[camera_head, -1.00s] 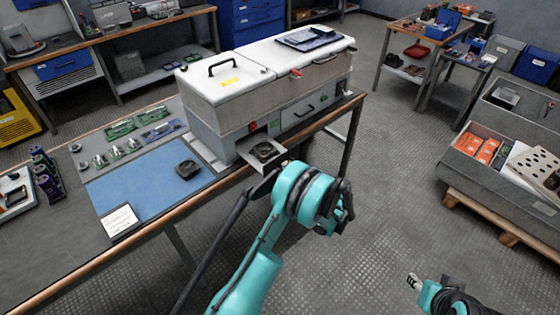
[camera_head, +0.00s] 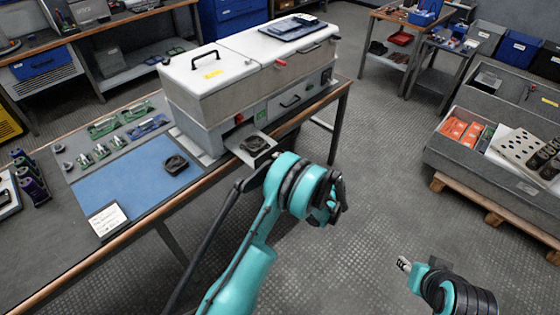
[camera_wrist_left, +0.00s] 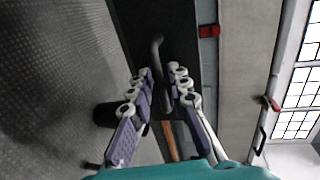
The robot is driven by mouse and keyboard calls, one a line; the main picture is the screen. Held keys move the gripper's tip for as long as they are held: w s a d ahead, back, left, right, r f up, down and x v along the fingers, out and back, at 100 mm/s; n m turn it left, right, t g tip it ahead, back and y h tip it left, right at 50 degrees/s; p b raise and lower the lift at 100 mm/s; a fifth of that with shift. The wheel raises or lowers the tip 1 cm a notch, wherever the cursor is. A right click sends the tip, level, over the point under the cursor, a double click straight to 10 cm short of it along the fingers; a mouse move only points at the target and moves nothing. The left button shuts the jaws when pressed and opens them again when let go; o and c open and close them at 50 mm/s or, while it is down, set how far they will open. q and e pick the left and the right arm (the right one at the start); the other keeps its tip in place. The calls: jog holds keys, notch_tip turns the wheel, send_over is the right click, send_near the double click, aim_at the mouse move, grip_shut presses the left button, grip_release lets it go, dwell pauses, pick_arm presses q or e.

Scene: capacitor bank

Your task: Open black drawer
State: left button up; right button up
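A long grey cabinet with white lids (camera_head: 240,60) stands on the bench. Its front has a closed drawer with a black handle (camera_head: 290,102). To the left, a tray (camera_head: 256,143) juts out with a black part on it. In the left wrist view a dark panel (camera_wrist_left: 185,30) carries a dark bar handle (camera_wrist_left: 157,55). My left gripper (camera_wrist_left: 160,72) is open, its two fingers on either side of the bar; I cannot tell whether they touch it. In the head view my teal left arm hides these fingers. My right gripper (camera_head: 404,264) is low at right, clear of the cabinet.
A blue mat (camera_head: 135,185) with a black part (camera_head: 174,164) and a white card (camera_head: 107,219) lie on the bench. Its wooden edge runs below the cabinet. A grey bin on a pallet (camera_head: 495,205) stands at right. The floor between is clear.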

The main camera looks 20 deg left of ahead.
pick_arm(q)
jog(key=v, duration=1.2)
jog(key=shift+a, duration=0.1)
jog(key=s+a+r+h, duration=0.5)
jog(key=s+r+h, duration=0.2)
jog(key=s+r, duration=0.25)
jog(key=s+d+r+n+h, duration=0.1)
jog(key=s+d+n+h, duration=0.1)
jog(key=s, duration=0.6)
jog(key=s+d+r+n+t+h, duration=0.1)
jog(key=s+d+n+h, duration=0.1)
jog(key=s+h, duration=0.3)
jog(key=s, duration=0.4)
jog(key=shift+s+n, duration=0.15)
jog(key=shift+n, duration=0.15)
